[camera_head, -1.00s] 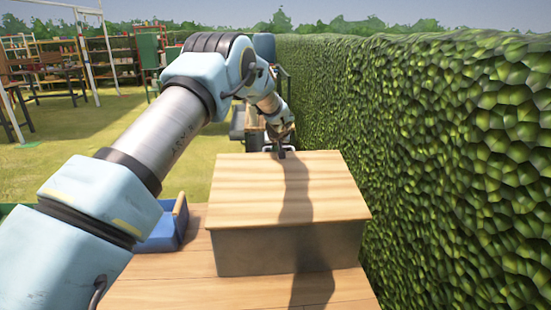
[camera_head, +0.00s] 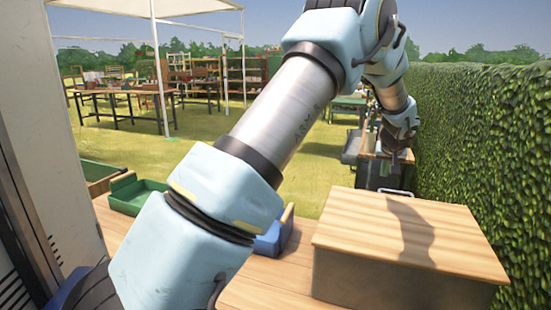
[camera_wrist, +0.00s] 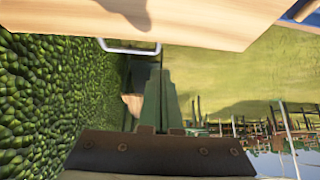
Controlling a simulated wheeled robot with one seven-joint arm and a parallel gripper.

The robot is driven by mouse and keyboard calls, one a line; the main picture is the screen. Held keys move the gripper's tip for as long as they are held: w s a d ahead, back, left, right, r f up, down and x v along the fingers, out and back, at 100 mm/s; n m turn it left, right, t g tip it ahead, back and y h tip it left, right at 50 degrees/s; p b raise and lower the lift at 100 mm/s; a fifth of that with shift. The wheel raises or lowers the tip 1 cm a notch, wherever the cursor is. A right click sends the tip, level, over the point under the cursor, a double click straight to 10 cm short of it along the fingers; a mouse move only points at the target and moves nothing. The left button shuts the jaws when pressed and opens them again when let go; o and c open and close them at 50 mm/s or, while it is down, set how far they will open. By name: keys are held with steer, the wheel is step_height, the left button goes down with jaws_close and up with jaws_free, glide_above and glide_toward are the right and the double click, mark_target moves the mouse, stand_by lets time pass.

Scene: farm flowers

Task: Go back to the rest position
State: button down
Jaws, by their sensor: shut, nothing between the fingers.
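My light blue and grey arm reaches across the head view from the lower left to the upper right. My gripper (camera_head: 394,155) hangs at its end, beyond the far edge of a wooden box (camera_head: 345,265) with a pale top. The fingers look small and dark there. In the wrist view my gripper (camera_wrist: 163,75) shows as greenish fingers close together above a dark bolted plate, with nothing held. The pale wooden surface (camera_wrist: 215,25) fills the top of that view, apart from the fingertips.
A tall hedge (camera_head: 480,130) stands close on the right. A blue bin (camera_head: 272,238) sits partly behind my arm, and a green tray (camera_head: 135,198) lies on the wooden deck at left. Tables and shelves stand farther off on open grass (camera_head: 310,175).

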steer(key=s+a+r+n+g+y, duration=0.1)
steer(key=s+a, duration=0.2)
steer(key=a, duration=1.2)
steer(key=s+a+n+g+y, duration=0.1)
steer(key=s+a+g, duration=0.1)
steer(key=a, duration=1.3)
steer(key=s+a+f+n+g+p, duration=0.1)
steer(key=s+a+g, duration=0.1)
steer(key=s+a, duration=1.4)
steer(key=shift+s+a+n, duration=0.25)
steer(key=shift+s+n, duration=0.05)
steer(key=shift+s, duration=0.95)
